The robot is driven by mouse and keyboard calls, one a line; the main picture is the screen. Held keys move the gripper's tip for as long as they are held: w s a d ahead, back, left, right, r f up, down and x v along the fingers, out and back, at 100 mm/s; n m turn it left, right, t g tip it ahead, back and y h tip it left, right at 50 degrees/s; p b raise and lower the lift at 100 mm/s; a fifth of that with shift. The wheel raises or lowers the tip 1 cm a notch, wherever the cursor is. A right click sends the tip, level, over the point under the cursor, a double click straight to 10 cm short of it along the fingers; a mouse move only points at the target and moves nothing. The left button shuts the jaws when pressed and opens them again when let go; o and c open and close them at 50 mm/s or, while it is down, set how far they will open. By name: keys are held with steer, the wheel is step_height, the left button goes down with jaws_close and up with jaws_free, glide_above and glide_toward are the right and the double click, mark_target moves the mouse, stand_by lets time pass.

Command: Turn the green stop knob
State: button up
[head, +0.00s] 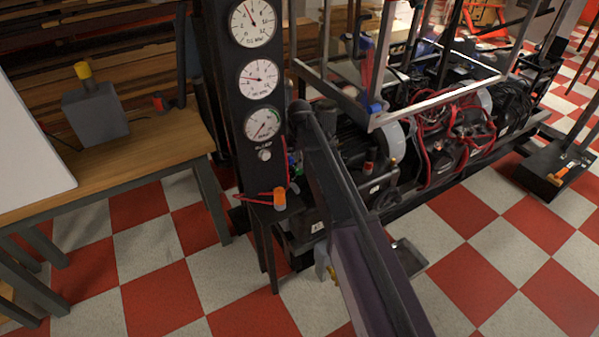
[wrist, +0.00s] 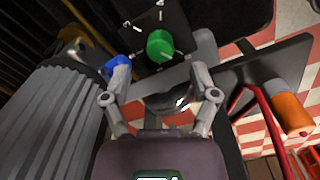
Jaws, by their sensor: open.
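The green stop knob (wrist: 160,47) shows in the wrist view, round and bright green, on a dark plate (wrist: 178,22) with white marks around it. My gripper (wrist: 157,80) is open, with one finger on each side of the picture below the knob. The knob lies ahead of the fingertips, roughly between them and slightly left. Nothing is between the fingers that I can see as held, and I cannot tell any contact with the knob.
A ribbed grey motor body (wrist: 48,125) is close on the left of my gripper. A blue part (wrist: 118,66) is by the left finger. An orange cylinder (wrist: 290,108) stands at right. The gauge column (head: 225,110) and workbench (head: 150,150) stand left of my arm.

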mark_target(299, 170)
steer(key=shift+f+b, duration=1.8)
steer(key=shift+f, duration=0.25)
jaws_close()
